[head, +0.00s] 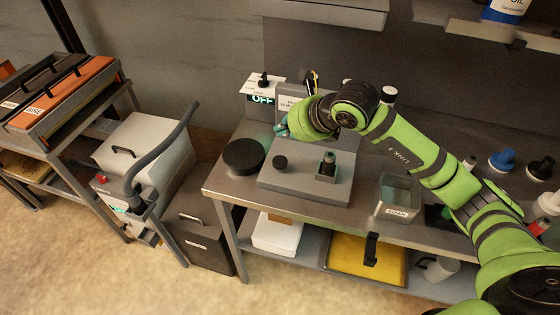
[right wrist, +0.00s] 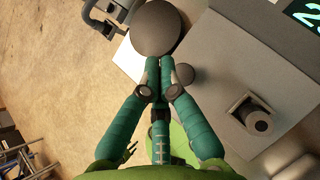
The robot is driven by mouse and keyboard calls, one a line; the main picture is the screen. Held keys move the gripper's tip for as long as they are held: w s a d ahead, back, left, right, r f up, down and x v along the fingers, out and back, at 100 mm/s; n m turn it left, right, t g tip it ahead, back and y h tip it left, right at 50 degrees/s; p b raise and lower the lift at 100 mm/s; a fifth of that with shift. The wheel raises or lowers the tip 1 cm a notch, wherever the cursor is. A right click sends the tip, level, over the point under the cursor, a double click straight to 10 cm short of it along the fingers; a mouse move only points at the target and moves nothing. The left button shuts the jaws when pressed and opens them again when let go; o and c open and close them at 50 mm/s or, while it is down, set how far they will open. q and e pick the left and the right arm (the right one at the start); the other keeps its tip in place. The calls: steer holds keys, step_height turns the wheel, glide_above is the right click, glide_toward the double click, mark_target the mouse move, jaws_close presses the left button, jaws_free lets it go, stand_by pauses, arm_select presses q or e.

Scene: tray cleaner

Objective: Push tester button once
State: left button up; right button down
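A grey tester-like unit (head: 303,182) stands on the metal table. A small round black button (head: 280,163) is on its top left, and a socket holding a dark cylindrical part (head: 327,166) is to its right. The button also shows in the right wrist view (right wrist: 185,73), partly hidden by a finger. My right gripper (head: 282,129) is above and behind the button in the head view. In the right wrist view its teal fingers (right wrist: 160,66) are together with nothing between them. Whether they touch the button cannot be told. My left gripper is not in view.
A black round disc (head: 243,156) lies left of the unit. A clear-sided container (head: 397,199) is to the right. Several bottles stand at the right. A lit display (right wrist: 304,14) shows in the wrist view.

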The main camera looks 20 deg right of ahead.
mark_target(279, 159)
step_height(279, 159, down, 6)
steer(key=b, duration=0.3)
steer(key=shift+f+b, duration=0.25)
steer(key=shift+b, duration=0.15)
steer(key=shift+f+b, duration=0.35)
steer(key=shift+b, duration=0.05)
stand_by(0.6)
steer(key=shift+f+b, duration=0.4)
steer(key=shift+b, duration=0.2)
steer(key=shift+f+b, duration=0.9)
steer(key=shift+f, duration=0.05)
stand_by(0.7)
steer(key=shift+r, duration=0.1)
steer(key=shift+r+p, duration=0.75)
steer(key=shift+r, duration=0.5)
